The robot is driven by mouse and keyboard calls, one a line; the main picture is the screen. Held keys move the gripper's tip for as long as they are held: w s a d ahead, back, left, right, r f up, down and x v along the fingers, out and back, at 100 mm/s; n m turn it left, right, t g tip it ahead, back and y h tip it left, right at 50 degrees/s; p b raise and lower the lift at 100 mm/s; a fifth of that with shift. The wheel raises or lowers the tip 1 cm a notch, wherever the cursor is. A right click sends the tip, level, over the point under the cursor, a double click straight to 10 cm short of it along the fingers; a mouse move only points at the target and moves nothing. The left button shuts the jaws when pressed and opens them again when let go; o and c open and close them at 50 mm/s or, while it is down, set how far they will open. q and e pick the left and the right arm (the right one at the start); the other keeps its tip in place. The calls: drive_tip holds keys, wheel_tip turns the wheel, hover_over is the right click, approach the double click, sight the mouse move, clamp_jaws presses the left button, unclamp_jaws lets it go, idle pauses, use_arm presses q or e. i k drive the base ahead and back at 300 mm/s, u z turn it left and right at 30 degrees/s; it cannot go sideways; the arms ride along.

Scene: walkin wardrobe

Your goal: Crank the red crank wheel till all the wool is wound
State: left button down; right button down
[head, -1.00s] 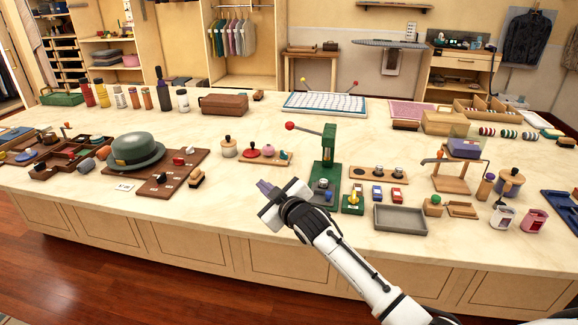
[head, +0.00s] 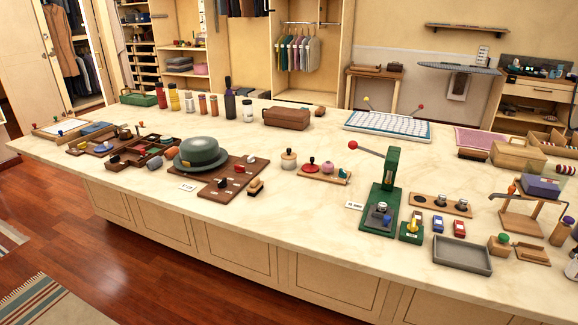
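I cannot pick out a red crank wheel or wool for certain in the head view. A green press (head: 384,188) with a long lever ending in a red ball (head: 353,145) stands near the counter's front edge. A small red disc with a dark knob (head: 310,166) sits on a wooden board left of it. At the right, a wooden stand (head: 521,218) carries a blue-purple box (head: 542,187) and a side rod with an orange handle. Neither of my grippers is in view.
The long pale counter (head: 300,222) is crowded. A green hat (head: 202,153), a grey tray (head: 462,255), a brown case (head: 287,118) and a white-and-blue board (head: 387,126) stand on it. Wooden floor (head: 60,215) lies open at the left, with a striped rug (head: 45,300).

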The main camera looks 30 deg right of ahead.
sight(307, 168)
drive_tip(key=u, duration=0.05)
drive_tip(key=i, duration=1)
drive_tip(key=z, duration=2.2)
